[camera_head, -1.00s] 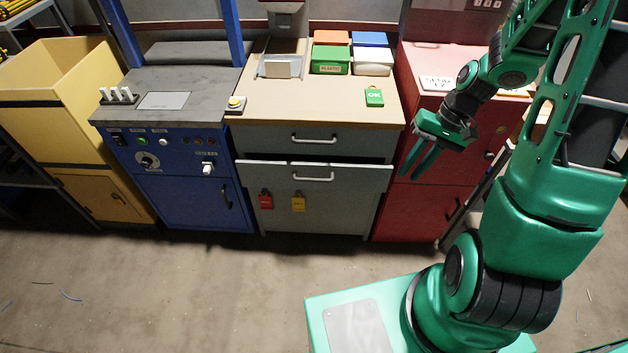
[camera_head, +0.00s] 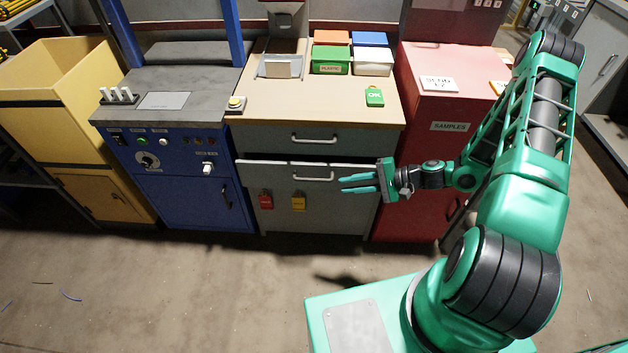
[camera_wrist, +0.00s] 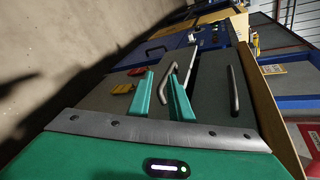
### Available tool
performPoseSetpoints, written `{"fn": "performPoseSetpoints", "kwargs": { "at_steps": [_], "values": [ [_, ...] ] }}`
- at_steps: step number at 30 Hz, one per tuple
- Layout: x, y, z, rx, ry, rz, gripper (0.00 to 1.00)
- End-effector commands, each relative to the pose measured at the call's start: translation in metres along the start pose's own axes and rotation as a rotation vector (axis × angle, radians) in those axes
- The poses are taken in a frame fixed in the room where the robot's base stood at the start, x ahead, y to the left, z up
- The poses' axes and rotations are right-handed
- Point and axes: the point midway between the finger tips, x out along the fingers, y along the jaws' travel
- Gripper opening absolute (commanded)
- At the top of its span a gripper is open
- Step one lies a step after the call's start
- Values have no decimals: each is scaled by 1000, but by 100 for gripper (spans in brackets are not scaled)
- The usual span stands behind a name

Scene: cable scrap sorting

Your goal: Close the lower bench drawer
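The grey bench has an upper drawer with a handle (camera_head: 314,140) and a lower drawer (camera_head: 270,172) just under it. The lower drawer stands partly out, with a dark gap above its front. Its bar handle (camera_head: 312,178) is at the middle of that front. My gripper (camera_head: 342,184) is open and empty, fingers pointing left, just right of this handle in the head view. In the wrist view, the handle (camera_wrist: 167,84) appears between the two green fingers (camera_wrist: 160,80). I cannot tell whether they touch it. The upper handle (camera_wrist: 233,90) is farther right there.
Red (camera_head: 265,201) and yellow (camera_head: 298,203) tags hang on the bench front. A blue cabinet (camera_head: 185,195) stands left and a red cabinet (camera_head: 430,115) right. Coloured bins (camera_head: 330,68) sit on the benchtop. The floor in front (camera_head: 200,285) is mostly clear.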

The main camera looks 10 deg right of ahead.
Motion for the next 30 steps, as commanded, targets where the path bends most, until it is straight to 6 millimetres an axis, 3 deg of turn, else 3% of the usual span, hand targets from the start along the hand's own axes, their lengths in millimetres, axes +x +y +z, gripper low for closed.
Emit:
{"fn": "performPoseSetpoints", "kwargs": {
  "at_steps": [7, 17, 30],
  "values": [
    [21, 5, -16, 131, 48, -197, 18],
    [37, 2, -22, 166, 64, -251, 18],
    [107, -15, -27, 165, 63, -249, 18]
  ]
}}
